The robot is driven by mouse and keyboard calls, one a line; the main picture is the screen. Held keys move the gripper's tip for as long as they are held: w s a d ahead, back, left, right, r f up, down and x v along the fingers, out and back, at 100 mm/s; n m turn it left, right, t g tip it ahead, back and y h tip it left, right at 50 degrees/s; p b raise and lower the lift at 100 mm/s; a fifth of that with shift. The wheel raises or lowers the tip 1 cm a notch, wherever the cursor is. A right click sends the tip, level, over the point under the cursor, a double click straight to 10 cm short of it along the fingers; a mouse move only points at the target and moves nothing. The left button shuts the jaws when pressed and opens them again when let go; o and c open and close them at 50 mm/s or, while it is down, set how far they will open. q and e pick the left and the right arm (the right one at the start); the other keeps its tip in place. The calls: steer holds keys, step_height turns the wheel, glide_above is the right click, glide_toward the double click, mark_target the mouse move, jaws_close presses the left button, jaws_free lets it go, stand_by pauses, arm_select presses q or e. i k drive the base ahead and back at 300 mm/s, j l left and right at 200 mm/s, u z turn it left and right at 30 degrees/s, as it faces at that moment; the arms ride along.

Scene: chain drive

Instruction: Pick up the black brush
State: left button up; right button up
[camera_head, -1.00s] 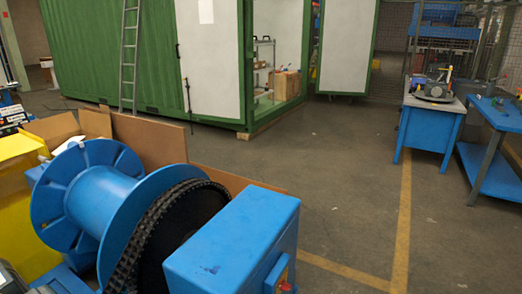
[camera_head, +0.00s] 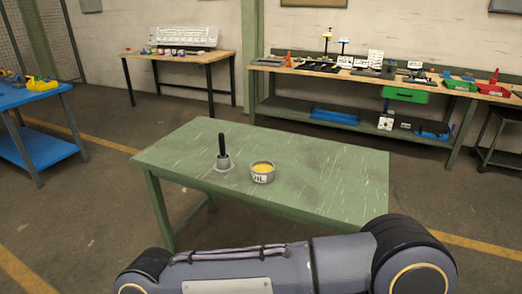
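A black brush (camera_head: 221,145) stands upright on the green table in the middle of the view. Its black handle points up, and its lower end is in a small grey holder (camera_head: 223,162). A round tin (camera_head: 262,172) with yellow contents and a label stands just right of it. One of my arms crosses the bottom of the view, in front of the table's near edge. Neither gripper shows.
The green table (camera_head: 330,170) has free room on its right half. Behind it stand a long workbench (camera_head: 450,88) with tools and bins and a smaller table (camera_head: 180,55). A blue table (camera_head: 35,98) is at the left. Open floor lies between them.

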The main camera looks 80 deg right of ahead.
mark_target(221, 136)
steer(key=z, duration=2.6)
steer(key=i+j, duration=0.1)
